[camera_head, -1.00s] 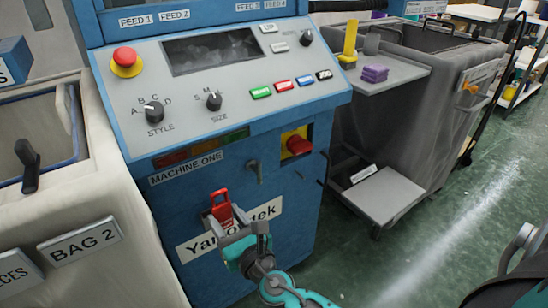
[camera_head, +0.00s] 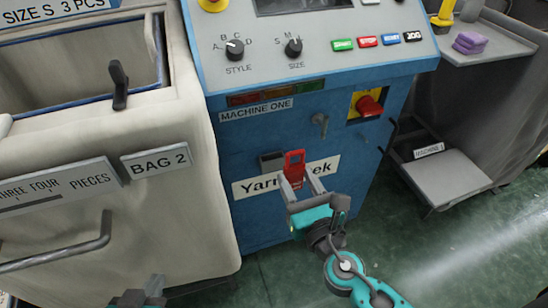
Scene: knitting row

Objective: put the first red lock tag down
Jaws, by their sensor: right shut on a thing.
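The red lock tag (camera_head: 294,167) is upright in front of the blue machine's lower front panel, overlapping the white name label (camera_head: 256,185). My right gripper (camera_head: 292,190) is shut on the tag's lower part, reaching up from below. A dark grey block (camera_head: 271,161) on the panel shows just left of the tag. I cannot tell whether the tag touches the panel or the block. My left gripper (camera_head: 142,298) shows only in part at the bottom edge, in front of the beige bag cart, well away from the tag; its jaw opening is unclear.
The blue machine's control panel (camera_head: 320,55) has knobs and buttons; a red switch on yellow (camera_head: 368,104) sits below it. The bag cart (camera_head: 190,130) with a metal handle (camera_head: 60,250) stands left. A grey shelf (camera_head: 445,178) and purple stack (camera_head: 469,42) are right.

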